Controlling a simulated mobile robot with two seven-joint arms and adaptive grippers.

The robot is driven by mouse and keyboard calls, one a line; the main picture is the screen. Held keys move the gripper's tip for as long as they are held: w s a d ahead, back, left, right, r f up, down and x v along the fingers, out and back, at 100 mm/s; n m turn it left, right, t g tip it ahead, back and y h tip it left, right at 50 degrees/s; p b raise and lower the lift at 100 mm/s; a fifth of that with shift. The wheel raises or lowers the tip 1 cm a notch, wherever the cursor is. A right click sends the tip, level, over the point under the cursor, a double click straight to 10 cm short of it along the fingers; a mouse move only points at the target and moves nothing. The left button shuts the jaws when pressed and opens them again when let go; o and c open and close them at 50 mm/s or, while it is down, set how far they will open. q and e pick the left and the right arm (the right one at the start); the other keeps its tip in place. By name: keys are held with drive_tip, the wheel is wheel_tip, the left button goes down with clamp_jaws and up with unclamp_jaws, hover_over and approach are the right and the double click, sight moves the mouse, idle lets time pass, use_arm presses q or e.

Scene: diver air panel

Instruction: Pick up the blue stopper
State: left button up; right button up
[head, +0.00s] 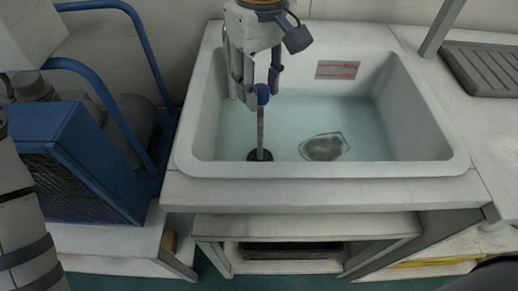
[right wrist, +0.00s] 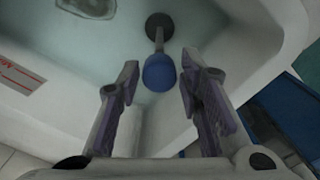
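The blue stopper has a round blue knob (head: 262,91) on a grey stem, with a dark disc at the foot standing in the sink (head: 430,130). It looks upright. In the right wrist view the blue knob (right wrist: 159,73) sits between the fingertips, with the dark disc beyond it. My right gripper (head: 261,83) reaches down from above and is open around the knob. The right wrist view shows a gap on each side of the knob between the fingers (right wrist: 160,66). My left gripper is not in view; only part of my left arm shows at the left edge.
The sink holds shallow water, and a grey flat object (head: 323,147) lies right of the stopper. A label with red marks (head: 338,70) is on the back wall. A blue-framed machine (head: 75,160) stands left, and a ribbed dark tray (head: 485,68) lies right.

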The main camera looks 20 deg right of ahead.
sight(260, 111)
wheel_tip(260, 111, down, 6)
drive_tip(key=shift+f, duration=0.1)
clamp_jaws()
